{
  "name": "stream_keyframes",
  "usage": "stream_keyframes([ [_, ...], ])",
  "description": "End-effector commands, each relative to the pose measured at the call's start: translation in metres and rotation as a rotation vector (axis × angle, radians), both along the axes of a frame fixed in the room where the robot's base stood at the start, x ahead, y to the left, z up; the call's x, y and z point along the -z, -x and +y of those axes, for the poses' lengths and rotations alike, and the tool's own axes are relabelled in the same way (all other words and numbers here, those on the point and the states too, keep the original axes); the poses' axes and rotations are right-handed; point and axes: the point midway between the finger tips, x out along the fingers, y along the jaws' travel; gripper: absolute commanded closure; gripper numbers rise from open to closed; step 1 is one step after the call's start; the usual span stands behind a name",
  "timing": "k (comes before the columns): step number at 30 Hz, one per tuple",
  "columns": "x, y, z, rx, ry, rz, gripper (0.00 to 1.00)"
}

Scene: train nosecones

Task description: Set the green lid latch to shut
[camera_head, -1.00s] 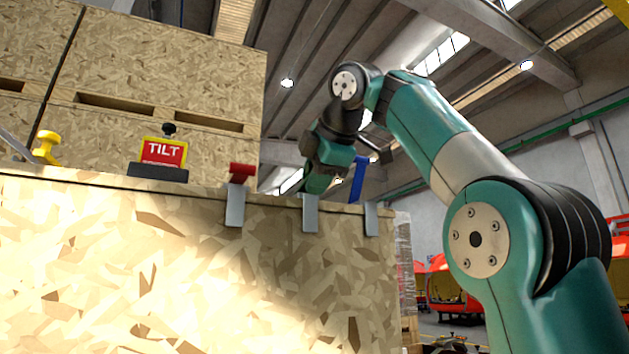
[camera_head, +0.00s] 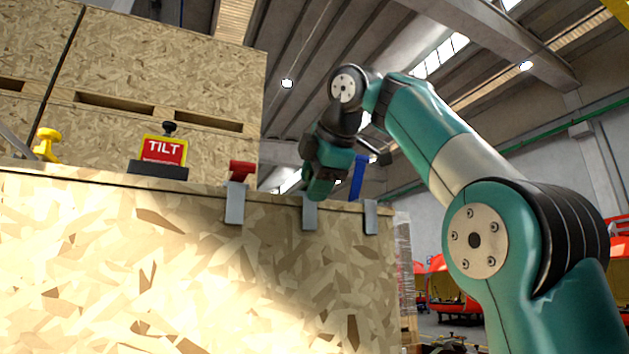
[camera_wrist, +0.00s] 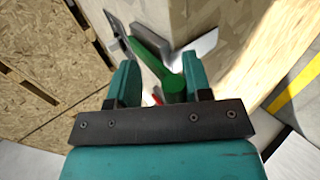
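The green lid latch (camera_wrist: 153,60) shows in the wrist view as a green lever with a rounded end, on a grey metal plate at the crate's edge. My gripper (camera_wrist: 160,75) is open, with one teal finger on each side of the latch's rounded end. I cannot tell whether either finger touches it. In the head view my gripper (camera_head: 320,184) is low over the crate's top edge, at the middle grey bracket (camera_head: 309,213), and the green latch cannot be told apart from it there.
A red latch (camera_head: 241,171) sits left of my gripper and a blue upright latch (camera_head: 358,178) to its right, both on the large wooden crate (camera_head: 200,270). Stacked crates rise behind.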

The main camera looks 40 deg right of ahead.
Motion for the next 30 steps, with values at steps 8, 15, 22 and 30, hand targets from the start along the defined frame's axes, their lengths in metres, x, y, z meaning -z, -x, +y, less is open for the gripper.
stream_keyframes([
  [8, -0.014, 0.013, 0.004, -0.001, 0.001, -0.007, 0.56],
  [15, -0.050, 0.057, 0.017, -0.001, 0.002, -0.008, 0.56],
  [22, -0.078, 0.102, 0.030, -0.004, 0.001, -0.005, 0.56],
  [30, -0.095, 0.133, 0.039, -0.001, 0.001, -0.003, 0.56],
])
